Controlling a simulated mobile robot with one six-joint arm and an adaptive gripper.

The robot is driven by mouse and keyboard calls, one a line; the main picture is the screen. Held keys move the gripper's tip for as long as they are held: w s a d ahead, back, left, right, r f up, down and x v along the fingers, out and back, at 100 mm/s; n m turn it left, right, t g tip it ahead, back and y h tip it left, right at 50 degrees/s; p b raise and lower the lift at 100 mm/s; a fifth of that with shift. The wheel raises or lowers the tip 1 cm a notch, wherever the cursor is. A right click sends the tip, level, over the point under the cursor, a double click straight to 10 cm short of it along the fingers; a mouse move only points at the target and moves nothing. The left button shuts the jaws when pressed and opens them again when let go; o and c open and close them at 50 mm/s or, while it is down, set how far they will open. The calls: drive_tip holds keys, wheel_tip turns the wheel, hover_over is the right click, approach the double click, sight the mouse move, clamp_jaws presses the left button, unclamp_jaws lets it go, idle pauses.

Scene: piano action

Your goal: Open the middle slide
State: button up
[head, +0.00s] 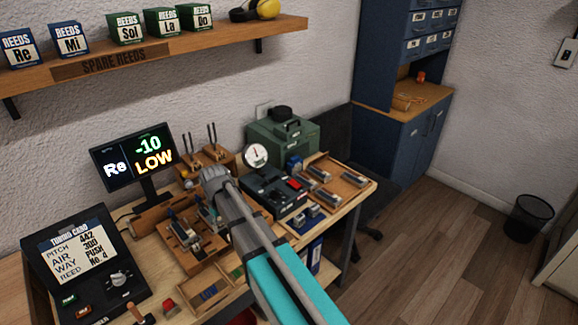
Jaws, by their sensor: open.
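A wooden fixture (181,250) with small metal parts lies on the workbench, left of my arm. I cannot pick out the middle slide on it for certain, as the parts are small and my arm covers the right side. My gripper (209,212) is over the right part of this fixture, at the end of my grey and teal arm. Its jaws are open, and its fingertips are small and partly hidden by the wrist. I cannot tell whether it touches anything.
A display (133,162) reads "Re -10 LOW". A tuning card console (78,262) stands front left. A round gauge (256,155), a green case (283,137) and a wooden tray (340,182) of metal parts crowd the bench right of my arm. A shelf (160,52) hangs above.

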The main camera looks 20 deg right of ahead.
drive_tip(key=shift+r+p, duration=5.35)
drive_tip(key=shift+r, duration=0.3)
drive_tip(key=s+d+f+m+b, duration=0.2)
drive_tip(key=s+d+f+b, duration=0.1)
drive_tip(key=s+d, duration=0.4)
drive_tip(key=s+d+f+m+b, duration=0.3)
drive_tip(key=s+d, duration=0.2)
drive_tip(key=s, duration=0.4)
drive_tip(key=w+d+r+m+t+h, duration=0.1)
drive_tip(key=w+d+r+m+h, duration=0.2)
drive_tip(key=w, duration=0.5)
drive_tip(key=w+d+r+m+t+h, duration=0.1)
drive_tip(key=w+d+m+h, duration=0.25)
drive_tip(key=w+m, duration=0.4)
drive_tip(key=w+d+r+m+t+h, duration=0.15)
drive_tip(key=w+d, duration=0.25)
drive_tip(key=w, duration=0.6)
drive_tip(key=shift+m+g+h, duration=0.25)
drive_tip(key=shift+m+h, duration=0.05)
drive_tip(key=shift+m, duration=0.1)
drive_tip(key=shift+b+x, duration=1.95)
drive_tip(key=shift+x, duration=1)
drive_tip(key=shift+d+r, duration=0.1)
